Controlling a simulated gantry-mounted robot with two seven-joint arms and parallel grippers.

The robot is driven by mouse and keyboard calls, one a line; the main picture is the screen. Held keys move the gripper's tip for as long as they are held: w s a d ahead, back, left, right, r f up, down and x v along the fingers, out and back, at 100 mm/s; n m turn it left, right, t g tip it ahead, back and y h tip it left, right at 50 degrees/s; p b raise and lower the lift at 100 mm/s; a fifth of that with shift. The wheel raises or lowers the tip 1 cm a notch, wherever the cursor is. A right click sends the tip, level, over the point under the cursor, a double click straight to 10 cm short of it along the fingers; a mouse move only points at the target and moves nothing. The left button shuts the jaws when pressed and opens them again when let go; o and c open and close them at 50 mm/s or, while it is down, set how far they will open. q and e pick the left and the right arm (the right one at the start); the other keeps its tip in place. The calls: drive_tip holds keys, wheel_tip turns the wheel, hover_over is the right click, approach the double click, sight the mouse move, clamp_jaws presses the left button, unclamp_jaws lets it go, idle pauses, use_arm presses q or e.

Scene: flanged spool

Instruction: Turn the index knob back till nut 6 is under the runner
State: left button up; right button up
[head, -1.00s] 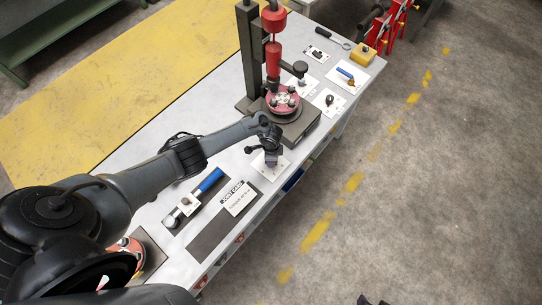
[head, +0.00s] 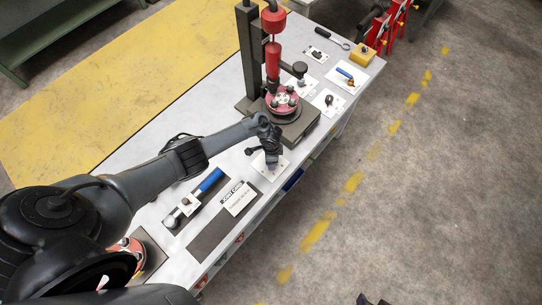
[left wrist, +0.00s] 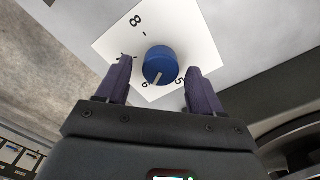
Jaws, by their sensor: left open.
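The blue index knob (left wrist: 160,65) sits on a white dial card (left wrist: 192,38) with printed numbers in the left wrist view. Its white pointer line faces the near edge, close to the 6. My left gripper (left wrist: 161,88) is open, with one dark finger on each side of the knob; whether they touch it I cannot tell. In the head view my left gripper (head: 272,158) is over the card and hides the knob. The red flanged spool (head: 283,99) with its nuts stands on a dark base under the red runner (head: 273,60) on a column. The nut numbers are too small to read.
A blue-handled tool (head: 208,182) and a joint card (head: 238,198) lie left of the dial. White cards with small parts, a wrench (head: 340,43) and a yellow block (head: 363,54) are at the far right. Dark tips at the bottom edge may be my right gripper (head: 372,301).

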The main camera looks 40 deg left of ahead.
use_arm(q)
wheel_tip(320, 180, up, 11)
drive_tip(key=p, duration=0.3)
idle(0.5)
drive_tip(key=shift+d+f, duration=0.1)
drive_tip(key=shift+f, duration=0.05)
